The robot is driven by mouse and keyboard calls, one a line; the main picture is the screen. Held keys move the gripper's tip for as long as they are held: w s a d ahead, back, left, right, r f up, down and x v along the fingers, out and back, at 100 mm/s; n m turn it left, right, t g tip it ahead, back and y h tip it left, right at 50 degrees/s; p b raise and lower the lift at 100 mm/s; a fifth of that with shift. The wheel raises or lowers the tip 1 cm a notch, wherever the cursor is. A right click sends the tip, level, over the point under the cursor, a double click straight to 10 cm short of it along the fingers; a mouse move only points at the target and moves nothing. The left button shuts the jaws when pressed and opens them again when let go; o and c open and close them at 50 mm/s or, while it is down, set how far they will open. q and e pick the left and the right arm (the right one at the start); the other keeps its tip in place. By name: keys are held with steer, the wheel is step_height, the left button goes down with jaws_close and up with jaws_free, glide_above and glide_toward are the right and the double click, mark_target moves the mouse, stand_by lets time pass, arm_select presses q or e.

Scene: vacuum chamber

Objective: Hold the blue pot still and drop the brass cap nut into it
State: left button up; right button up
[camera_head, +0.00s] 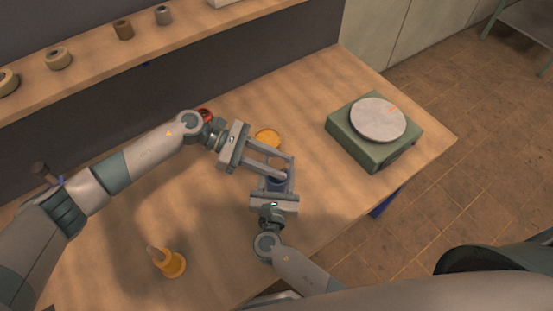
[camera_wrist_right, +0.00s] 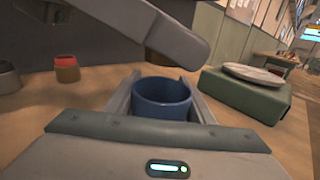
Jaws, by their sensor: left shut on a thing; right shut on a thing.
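The blue pot (camera_head: 277,184) stands upright near the middle of the bench, between the fingers of my right gripper (camera_head: 276,179). In the right wrist view the blue pot (camera_wrist_right: 162,100) shows its open rim, with a finger on each side. My left gripper (camera_head: 284,167) reaches in from the left above the pot, shut on a small brownish piece, seemingly the brass cap nut (camera_head: 278,162). In the right wrist view the nut (camera_wrist_right: 164,66) looks dark and hangs above the pot's far rim, partly hidden by the left finger. The inside bottom of the pot is hidden.
A green scale (camera_head: 368,140) with a round plate stands at the right. An orange dish (camera_head: 268,137) lies just behind the grippers. A red item (camera_head: 206,114) sits beyond my left wrist, and an orange cone-shaped item (camera_head: 166,262) at the front left. A shelf (camera_head: 190,42) runs along the back.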

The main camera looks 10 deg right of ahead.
arm_select(q)
steer(key=shift+f, duration=0.45)
steer(key=shift+f, duration=0.55)
stand_by(2.1)
steer(key=o, duration=1.5)
steer(key=shift+r, duration=0.15)
steer(key=shift+r, duration=2.35)
